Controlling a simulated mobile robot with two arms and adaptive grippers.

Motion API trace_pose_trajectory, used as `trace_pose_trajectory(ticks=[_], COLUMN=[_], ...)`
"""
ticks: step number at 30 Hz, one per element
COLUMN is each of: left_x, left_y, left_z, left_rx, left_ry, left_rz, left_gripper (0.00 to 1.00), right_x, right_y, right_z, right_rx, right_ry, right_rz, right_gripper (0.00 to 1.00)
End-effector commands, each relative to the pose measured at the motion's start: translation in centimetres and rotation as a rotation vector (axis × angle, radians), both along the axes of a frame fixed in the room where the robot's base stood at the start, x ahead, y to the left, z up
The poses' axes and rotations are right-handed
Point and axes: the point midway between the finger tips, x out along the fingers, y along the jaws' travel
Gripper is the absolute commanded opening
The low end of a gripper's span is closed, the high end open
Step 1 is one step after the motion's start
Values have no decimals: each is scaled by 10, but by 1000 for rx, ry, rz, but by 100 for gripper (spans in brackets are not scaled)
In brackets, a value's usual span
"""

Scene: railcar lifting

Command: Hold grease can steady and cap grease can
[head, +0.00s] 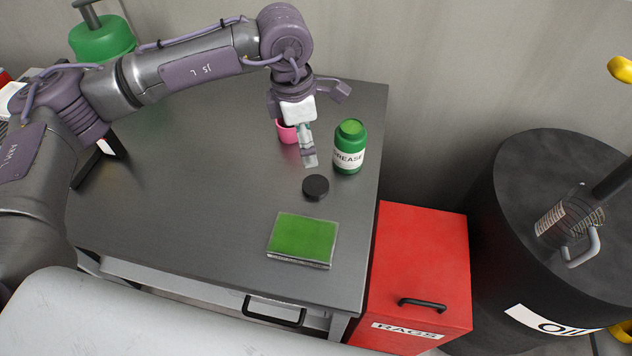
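The grease can (350,148) is a green jar with a white GREASE label. It stands upright and uncapped near the right edge of the grey table, its green contents showing at the mouth. A round black cap (315,187) lies on the table in front and left of the can. My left gripper (327,126) is just left of the can, its two fingers spread wide with nothing between them. One finger points toward the front near the cap, the other to the right behind the can. My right gripper is not in view.
A pink cup (288,132) stands partly hidden behind my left gripper. A flat green-topped block (303,238) lies near the table's (190,190) front right. A red RAGS box (420,265) and a black drum (530,220) stand right of the table. The table's middle is clear.

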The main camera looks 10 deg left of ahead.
Motion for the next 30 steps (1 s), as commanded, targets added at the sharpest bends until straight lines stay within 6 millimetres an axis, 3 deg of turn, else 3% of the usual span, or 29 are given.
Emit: trace_pose_trajectory(ticks=[5, 15, 30], left_x=[0, 4, 4], left_y=[-2, -9, -10], left_z=[-17, -76, -89], left_rx=[1, 0, 0], left_ry=[5, 2, 2], left_rz=[1, 1, 0], left_gripper=[88, 88, 88], right_x=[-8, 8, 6], right_y=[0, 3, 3], right_z=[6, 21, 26], right_rx=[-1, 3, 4], right_ry=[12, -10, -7], right_rz=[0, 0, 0], right_gripper=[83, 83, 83])
